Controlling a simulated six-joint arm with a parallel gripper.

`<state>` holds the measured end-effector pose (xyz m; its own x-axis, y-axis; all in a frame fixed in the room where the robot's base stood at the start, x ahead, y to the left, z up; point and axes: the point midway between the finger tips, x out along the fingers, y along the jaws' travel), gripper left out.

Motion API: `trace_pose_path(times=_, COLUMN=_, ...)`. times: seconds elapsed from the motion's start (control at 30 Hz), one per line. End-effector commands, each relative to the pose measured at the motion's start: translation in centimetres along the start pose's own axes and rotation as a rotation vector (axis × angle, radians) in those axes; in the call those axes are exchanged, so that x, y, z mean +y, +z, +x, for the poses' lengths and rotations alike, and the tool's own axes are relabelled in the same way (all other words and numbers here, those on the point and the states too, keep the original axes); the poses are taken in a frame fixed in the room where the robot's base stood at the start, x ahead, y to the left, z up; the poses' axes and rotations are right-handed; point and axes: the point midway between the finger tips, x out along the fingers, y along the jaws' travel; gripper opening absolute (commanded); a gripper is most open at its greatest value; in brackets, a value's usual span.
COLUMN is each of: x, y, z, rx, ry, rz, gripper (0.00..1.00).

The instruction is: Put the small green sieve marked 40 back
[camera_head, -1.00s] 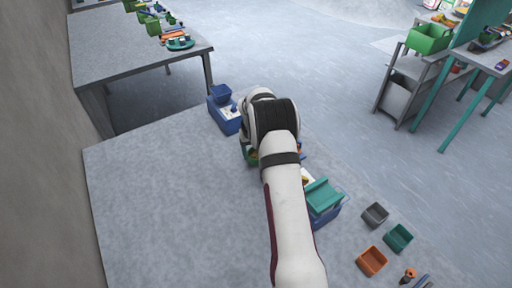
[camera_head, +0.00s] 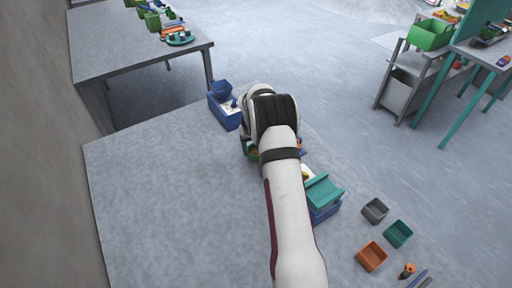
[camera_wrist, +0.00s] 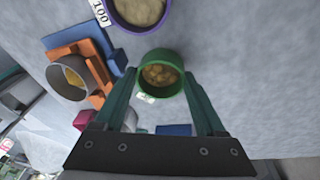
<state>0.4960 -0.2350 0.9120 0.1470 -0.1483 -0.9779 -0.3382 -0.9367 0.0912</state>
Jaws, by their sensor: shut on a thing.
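The small green sieve (camera_wrist: 162,88) is between the two teal fingers of my gripper (camera_wrist: 160,73) in the wrist view, and the gripper is shut on it. Brownish lumps lie in the sieve. A small white label on its near side is too small to read. In the head view my arm hides the gripper; only a bit of green (camera_head: 250,153) shows beside the wrist, above the table (camera_head: 170,200).
In the wrist view a purple sieve (camera_wrist: 113,18) marked 100 holds pale powder, and a grey ring (camera_wrist: 55,82) sits at an orange stand (camera_wrist: 97,62). In the head view a blue device (camera_head: 228,115) stands behind, and a teal-topped box (camera_head: 323,192) is at right. The table's left is clear.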

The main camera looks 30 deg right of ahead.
Motion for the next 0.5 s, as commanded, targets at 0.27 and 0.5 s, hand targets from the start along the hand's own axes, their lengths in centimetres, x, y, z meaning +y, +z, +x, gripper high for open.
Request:
trace_pose_path(times=0.27, x=-0.04, y=0.08, z=0.48, rx=0.000, ry=0.000, rz=0.001, gripper=0.35)
trace_pose_path(times=0.5, x=-0.06, y=0.10, z=0.67, rx=0.001, ry=0.000, rz=0.000, gripper=0.92)
